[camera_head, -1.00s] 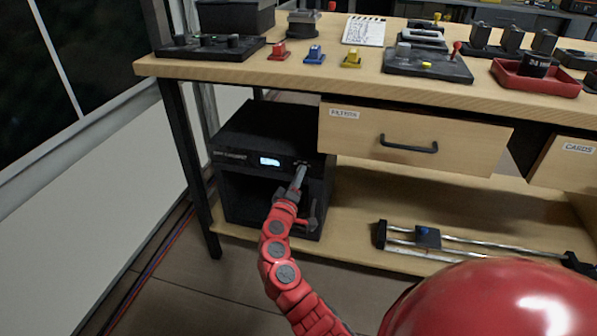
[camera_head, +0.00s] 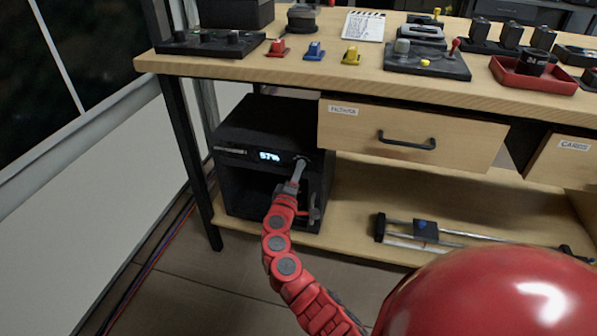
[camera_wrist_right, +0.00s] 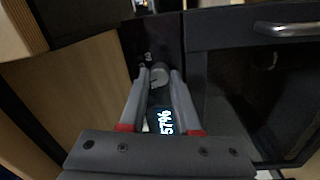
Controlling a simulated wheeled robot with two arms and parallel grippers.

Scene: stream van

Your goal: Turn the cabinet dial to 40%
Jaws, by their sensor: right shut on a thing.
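The black cabinet (camera_head: 262,125) stands on the lower shelf under the workbench. Its front panel has a small lit display (camera_head: 269,156) that appears to read 57%; the display also shows in the right wrist view (camera_wrist_right: 166,122). The small grey round dial (camera_wrist_right: 159,75) sits on the panel to the right of the display in the head view. My right gripper (camera_head: 300,163) reaches up to the panel and is shut on the dial, with a finger on each side of it (camera_wrist_right: 158,78). In the head view the fingers mostly hide the dial. My left gripper is not in view.
A drawer with a black handle (camera_head: 407,141) is above and right of the cabinet. The table leg (camera_head: 188,160) stands at its left. A rail slider (camera_head: 425,230) lies on the lower shelf. Switches, a notepad and a red tray (camera_head: 535,76) are on the worktop.

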